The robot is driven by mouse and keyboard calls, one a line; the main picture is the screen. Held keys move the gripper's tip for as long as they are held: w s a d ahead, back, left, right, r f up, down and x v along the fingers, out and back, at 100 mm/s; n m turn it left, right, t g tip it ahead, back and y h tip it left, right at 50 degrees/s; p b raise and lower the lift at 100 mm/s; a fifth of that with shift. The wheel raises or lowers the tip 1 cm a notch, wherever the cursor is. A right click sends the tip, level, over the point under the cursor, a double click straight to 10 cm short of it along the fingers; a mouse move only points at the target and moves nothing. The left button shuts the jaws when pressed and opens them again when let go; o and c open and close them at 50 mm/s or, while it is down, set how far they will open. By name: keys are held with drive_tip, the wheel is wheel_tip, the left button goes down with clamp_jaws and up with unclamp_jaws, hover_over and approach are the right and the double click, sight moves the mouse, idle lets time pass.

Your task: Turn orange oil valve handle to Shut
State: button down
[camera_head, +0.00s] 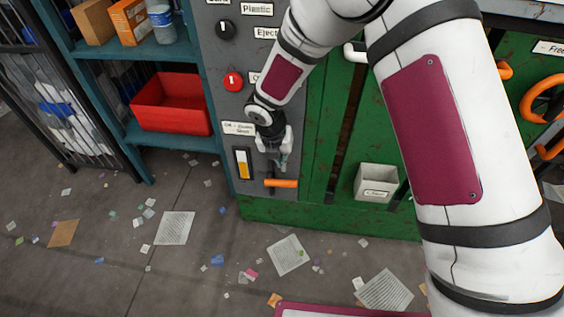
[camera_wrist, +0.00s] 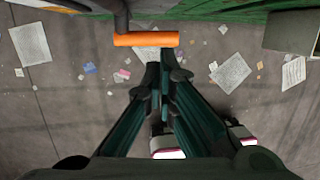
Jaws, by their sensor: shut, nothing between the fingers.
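The orange valve handle (camera_head: 281,184) is a short horizontal bar low on the grey panel, below my gripper. In the wrist view the orange handle (camera_wrist: 146,39) lies across the top, on a dark stem at its left end. My gripper (camera_head: 281,163) is shut and empty, just above the handle in the head view. In the wrist view its fingertips (camera_wrist: 160,58) are together and close to the handle's right half; I cannot tell whether they touch. A label (camera_head: 238,128) with small text sits above a yellow-and-white gauge (camera_head: 243,163), left of the gripper.
A grey bin (camera_head: 377,181) hangs on the green machine (camera_head: 330,215) to the right. A teal shelf (camera_head: 150,143) with a red bin (camera_head: 172,104) stands left. A red knob (camera_head: 233,82) is higher on the panel. Scattered papers (camera_head: 175,228) cover the floor.

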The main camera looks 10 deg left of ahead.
sight(290, 182)
drive_tip(key=b+x, duration=0.3)
drive_tip(key=x, duration=0.7)
drive_tip(key=shift+w+f+b, duration=0.1)
drive_tip(key=shift+f+b, duration=0.2)
drive_tip(key=shift+f, duration=0.05)
drive_tip(key=shift+d+f, duration=0.4)
drive_tip(key=shift+f, duration=0.45)
drive_tip(key=shift+d, duration=0.1)
drive_tip(key=shift+r+p, duration=0.5)
drive_tip(key=shift+p, duration=0.1)
drive_tip(key=d+p+v, duration=0.1)
drive_tip(key=p+v, duration=0.4)
drive_tip(key=v, duration=0.8)
drive_tip(key=shift+r, duration=0.35)
